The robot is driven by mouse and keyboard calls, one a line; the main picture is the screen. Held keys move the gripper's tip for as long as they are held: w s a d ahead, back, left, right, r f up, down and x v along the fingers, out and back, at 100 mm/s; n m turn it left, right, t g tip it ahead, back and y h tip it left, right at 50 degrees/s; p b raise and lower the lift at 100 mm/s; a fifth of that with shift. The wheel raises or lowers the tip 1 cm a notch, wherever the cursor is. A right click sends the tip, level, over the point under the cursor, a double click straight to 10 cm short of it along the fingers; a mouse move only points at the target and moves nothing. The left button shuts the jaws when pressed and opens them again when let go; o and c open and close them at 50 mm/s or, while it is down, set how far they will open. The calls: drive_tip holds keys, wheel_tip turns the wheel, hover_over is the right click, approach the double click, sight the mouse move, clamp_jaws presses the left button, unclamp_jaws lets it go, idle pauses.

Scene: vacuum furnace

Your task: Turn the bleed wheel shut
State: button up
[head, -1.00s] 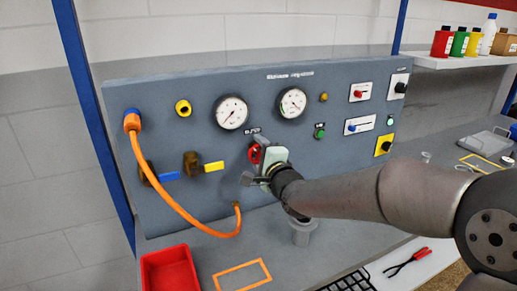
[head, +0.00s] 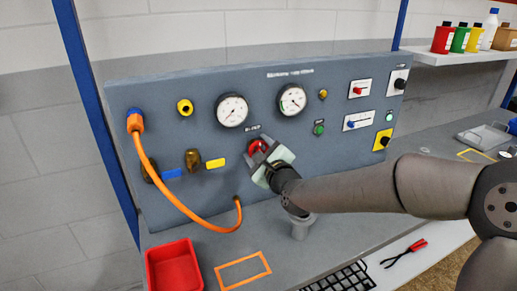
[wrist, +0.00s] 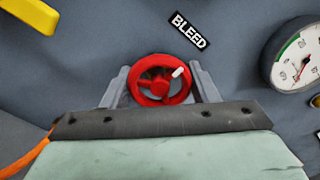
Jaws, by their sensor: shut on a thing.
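The red bleed wheel (wrist: 160,80) is on the grey panel in the wrist view, below and left of the "BLEED" label (wrist: 188,30). A white mark sits on its upper right rim. My gripper (wrist: 161,87) has one grey finger on each side of the wheel and is shut on its rim. In the head view the wheel (head: 257,147) shows partly behind my gripper (head: 262,154), which reaches it from the lower right. The wheel's lower part is partly hidden there.
Two round gauges (head: 232,111) are above the wheel. A yellow-handled valve (head: 215,163) and a blue-handled valve (head: 172,173) are to its left. An orange hose (head: 165,190) loops down the panel. A red bin (head: 173,268) stands on the bench at the lower left.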

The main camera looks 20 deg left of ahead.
idle(0.4)
drive_tip(key=o, duration=1)
drive_tip(key=p+v, duration=0.3)
drive_tip(key=v, duration=1.4)
drive_tip(key=shift+d+p, duration=0.25)
drive_tip(key=shift+p, duration=0.1)
drive_tip(key=shift+s, duration=0.15)
